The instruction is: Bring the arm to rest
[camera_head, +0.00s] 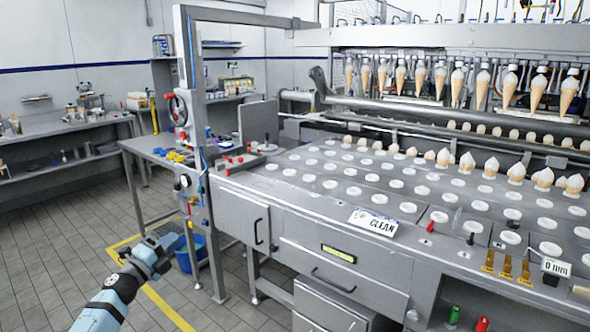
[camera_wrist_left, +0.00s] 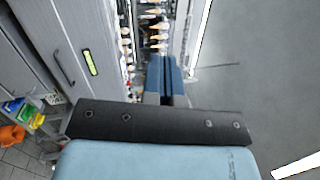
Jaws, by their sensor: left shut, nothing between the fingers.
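My left arm reaches in from the bottom left of the head view. Its left gripper (camera_head: 170,242) is shut and empty, over the floor in front of the machine's left end. In the left wrist view the blue fingers (camera_wrist_left: 166,80) lie together with nothing between them. The gripper appears apart from the machine (camera_head: 310,185). My right gripper is not in view.
Several cones (camera_head: 440,76) hang in a row over the machine, and others stand on its top. A "CLEAN" sign (camera_head: 374,222) sits on its front edge. A blue bucket (camera_head: 190,256) stands on the floor beyond my gripper. Floor at left is clear.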

